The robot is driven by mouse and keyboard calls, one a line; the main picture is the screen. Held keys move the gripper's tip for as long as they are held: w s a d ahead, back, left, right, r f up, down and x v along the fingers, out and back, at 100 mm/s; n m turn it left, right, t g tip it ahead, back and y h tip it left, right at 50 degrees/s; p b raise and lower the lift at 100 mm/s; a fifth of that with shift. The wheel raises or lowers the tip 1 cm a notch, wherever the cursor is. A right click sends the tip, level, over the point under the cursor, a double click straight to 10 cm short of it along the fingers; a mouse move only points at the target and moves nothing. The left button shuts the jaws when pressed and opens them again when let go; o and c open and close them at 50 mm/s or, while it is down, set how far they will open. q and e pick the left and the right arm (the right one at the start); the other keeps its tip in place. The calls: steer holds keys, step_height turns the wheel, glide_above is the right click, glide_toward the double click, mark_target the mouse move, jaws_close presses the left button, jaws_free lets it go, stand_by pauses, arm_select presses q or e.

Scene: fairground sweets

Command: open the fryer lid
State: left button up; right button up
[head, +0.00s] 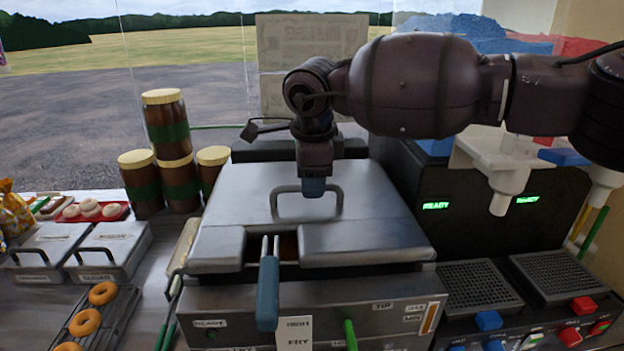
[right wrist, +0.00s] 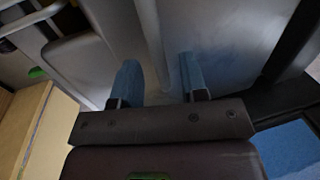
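The fryer lid (head: 238,203) is a grey metal cover lying flat and shut on the fryer (head: 260,300) in the middle of the head view. Its arched handle (head: 275,205) stands near the lid's back half. My right gripper (head: 313,187) points down at the handle's right part. In the right wrist view, its two blue fingers (right wrist: 160,82) are apart, and a grey bar (right wrist: 150,40) shows between them. I cannot tell whether the fingers touch the handle. A blue basket handle (head: 268,292) sticks out through the lid's front notch. My left gripper is not in view.
Jars with yellow lids (head: 180,180) stand behind left. Two lidded metal bins (head: 110,250) and a rack of doughnuts (head: 95,315) lie left. A black machine (head: 465,235) with green displays and white nozzles stands close on the right. The space above the lid's left half is free.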

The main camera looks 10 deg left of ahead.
steer(key=shift+f, duration=0.2)
jaws_close()
steer(key=shift+w+r, duration=0.1)
steer(key=shift+r, duration=0.05)
